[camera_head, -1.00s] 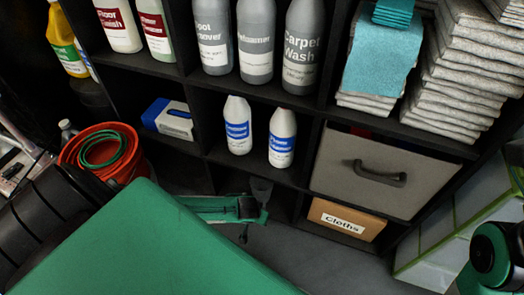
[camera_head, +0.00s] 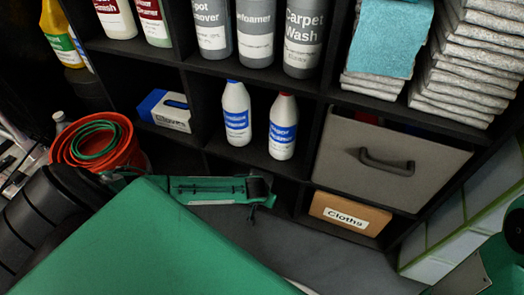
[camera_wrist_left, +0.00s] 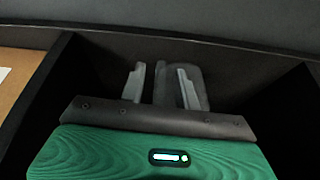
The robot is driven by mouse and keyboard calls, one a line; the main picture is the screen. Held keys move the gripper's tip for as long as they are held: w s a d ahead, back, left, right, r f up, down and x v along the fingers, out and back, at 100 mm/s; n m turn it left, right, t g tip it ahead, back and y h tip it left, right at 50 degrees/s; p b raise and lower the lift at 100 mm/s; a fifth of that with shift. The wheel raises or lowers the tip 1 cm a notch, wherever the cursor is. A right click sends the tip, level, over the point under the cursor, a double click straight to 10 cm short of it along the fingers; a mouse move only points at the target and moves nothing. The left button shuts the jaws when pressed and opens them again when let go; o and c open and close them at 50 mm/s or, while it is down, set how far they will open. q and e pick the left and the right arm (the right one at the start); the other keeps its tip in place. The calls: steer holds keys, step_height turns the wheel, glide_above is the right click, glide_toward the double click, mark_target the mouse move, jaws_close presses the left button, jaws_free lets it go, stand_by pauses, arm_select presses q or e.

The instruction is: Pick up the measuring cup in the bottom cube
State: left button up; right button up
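The bottom cube (camera_wrist_left: 98,70) shows in the left wrist view as a dark compartment, with my left gripper (camera_wrist_left: 161,84) reaching into it. The two pale fingers stand apart. A dim grey shape (camera_wrist_left: 204,90) lies around and behind the right-hand finger; it may be the measuring cup, but its outline is too dark to be sure. It does not look clasped. In the head view my left green forearm (camera_head: 215,190) lies across the front of the bottom row, and its fingers and the cup cannot be made out. My right gripper is out of view; only part of that arm shows at the lower right.
A cardboard Cloths box (camera_head: 348,214) fills the cube to the right. Above are a grey drawer (camera_head: 385,160) and two white bottles (camera_head: 237,114) (camera_head: 283,127). A red bucket (camera_head: 98,148) stands left. Dark cube walls are close on both sides of my left gripper.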

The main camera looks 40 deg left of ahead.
arm_select(q)
jaws_close()
steer(key=shift+r+p, duration=0.2)
steer(key=shift+p, duration=0.1)
